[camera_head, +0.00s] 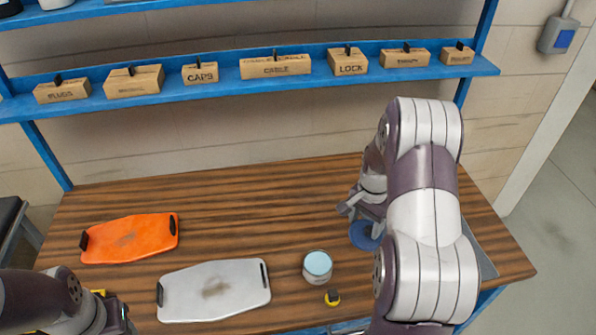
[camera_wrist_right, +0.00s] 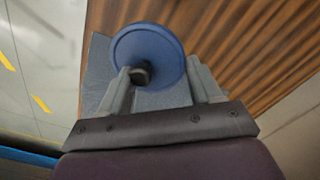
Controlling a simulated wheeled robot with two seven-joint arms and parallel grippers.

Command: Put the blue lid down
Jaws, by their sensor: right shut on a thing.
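The blue lid (camera_head: 364,238) is a round disc below my right gripper (camera_head: 359,213), right of the middle of the bench. In the right wrist view the blue lid (camera_wrist_right: 150,50) shows its face and a dark knob (camera_wrist_right: 140,73) between the fingers. My right gripper is shut on the lid. Whether the lid touches the surface below is unclear. My left gripper (camera_head: 117,318) is at the lower left, mostly cut off, and its fingers cannot be made out.
A grey mat (camera_head: 484,262) lies at the bench's right end, partly behind my right arm. The bench's back middle (camera_head: 250,205) is clear.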

